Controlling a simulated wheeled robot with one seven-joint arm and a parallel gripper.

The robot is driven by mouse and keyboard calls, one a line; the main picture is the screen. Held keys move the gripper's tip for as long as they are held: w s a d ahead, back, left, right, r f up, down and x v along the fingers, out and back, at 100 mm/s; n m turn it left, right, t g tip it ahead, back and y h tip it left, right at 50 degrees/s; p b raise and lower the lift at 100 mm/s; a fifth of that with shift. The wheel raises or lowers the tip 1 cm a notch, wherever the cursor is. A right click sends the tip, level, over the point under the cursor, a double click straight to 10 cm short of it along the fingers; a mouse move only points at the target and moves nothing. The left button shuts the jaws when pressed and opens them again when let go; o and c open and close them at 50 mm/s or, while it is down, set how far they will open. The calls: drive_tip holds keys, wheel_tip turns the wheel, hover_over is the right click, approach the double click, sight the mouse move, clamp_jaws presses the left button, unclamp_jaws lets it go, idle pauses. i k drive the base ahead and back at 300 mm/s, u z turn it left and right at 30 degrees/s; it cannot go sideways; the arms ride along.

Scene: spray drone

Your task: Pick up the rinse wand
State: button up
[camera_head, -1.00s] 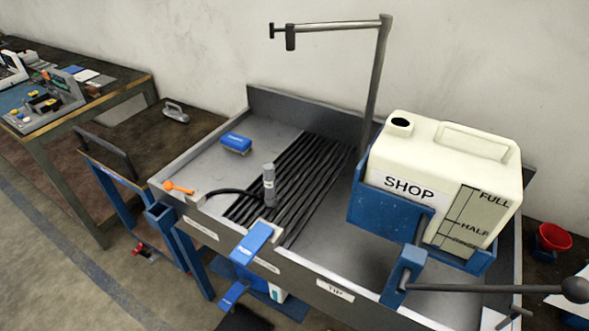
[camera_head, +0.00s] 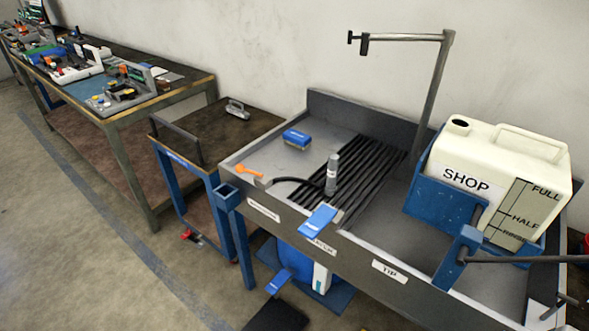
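A grey upright cylinder (camera_head: 331,174) with a black hose (camera_head: 290,181) running left from its base stands at the front of the black slatted rack in the sink bench. It is the thing that looks most like the rinse wand, but I cannot tell for sure. An orange tool (camera_head: 249,171) lies on the bench's left front rim, near the hose's end. My gripper is not in view.
The sink bench (camera_head: 262,210) has a blue brush (camera_head: 297,139), a tall bent pipe (camera_head: 432,100) and a white SHOP jug (camera_head: 490,165) in a blue cradle. A blue pedal (camera_head: 318,221) juts from its front. A cart (camera_head: 263,122) and workbench (camera_head: 190,93) stand left. Floor at left is clear.

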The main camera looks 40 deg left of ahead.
sight(330, 188)
drive_tip(key=u, duration=1.3)
drive_tip(key=i, duration=1)
